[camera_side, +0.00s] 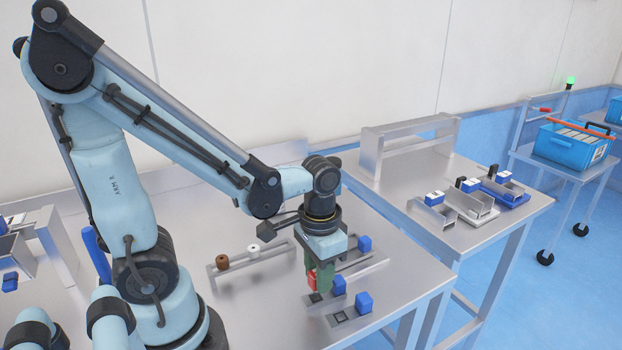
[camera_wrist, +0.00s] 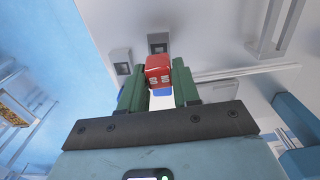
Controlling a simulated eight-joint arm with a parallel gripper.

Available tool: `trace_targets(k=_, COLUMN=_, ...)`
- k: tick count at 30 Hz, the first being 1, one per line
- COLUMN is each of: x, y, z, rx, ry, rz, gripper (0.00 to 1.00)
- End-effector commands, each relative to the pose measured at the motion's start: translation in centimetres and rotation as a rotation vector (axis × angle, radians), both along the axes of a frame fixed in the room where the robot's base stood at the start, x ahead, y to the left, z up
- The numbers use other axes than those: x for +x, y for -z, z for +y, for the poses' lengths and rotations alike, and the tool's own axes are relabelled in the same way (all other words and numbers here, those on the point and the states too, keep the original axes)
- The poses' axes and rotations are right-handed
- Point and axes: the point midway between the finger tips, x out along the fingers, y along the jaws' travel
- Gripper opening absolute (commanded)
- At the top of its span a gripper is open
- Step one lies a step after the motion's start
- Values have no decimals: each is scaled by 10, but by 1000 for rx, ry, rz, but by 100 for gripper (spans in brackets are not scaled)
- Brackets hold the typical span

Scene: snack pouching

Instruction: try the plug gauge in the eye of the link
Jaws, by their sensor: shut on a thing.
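My gripper (camera_side: 319,277), with green fingers, is shut on a red block (camera_side: 311,281) and points down over the front of the near table. In the wrist view the red block (camera_wrist: 158,72) sits between both fingers, with pale markings on its face. I take it for the plug gauge's handle, but its lower end cannot be made out. Just below the gripper is a flat metal piece with a dark square opening (camera_side: 316,298), possibly the link's eye. A second such piece (camera_side: 342,316) lies nearer the camera. I cannot tell whether the held block touches either.
Blue blocks stand close by, one behind (camera_side: 364,243), one beside the gripper (camera_side: 339,286) and one at the front (camera_side: 364,303). A rail with a brown spool (camera_side: 222,261) and a white spool (camera_side: 254,250) lies left. A second table (camera_side: 460,235) with metal holders stands right.

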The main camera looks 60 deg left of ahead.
Motion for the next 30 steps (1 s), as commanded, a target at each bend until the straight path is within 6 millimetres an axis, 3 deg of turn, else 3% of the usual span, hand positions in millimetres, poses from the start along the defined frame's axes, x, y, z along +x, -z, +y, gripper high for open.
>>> trace_targets(k=21, x=0, y=-32, z=0, rx=0, ry=0, rz=0, gripper=1)
trace_targets(k=30, x=-1, y=-36, z=0, rx=0, ry=0, rz=0, gripper=1)
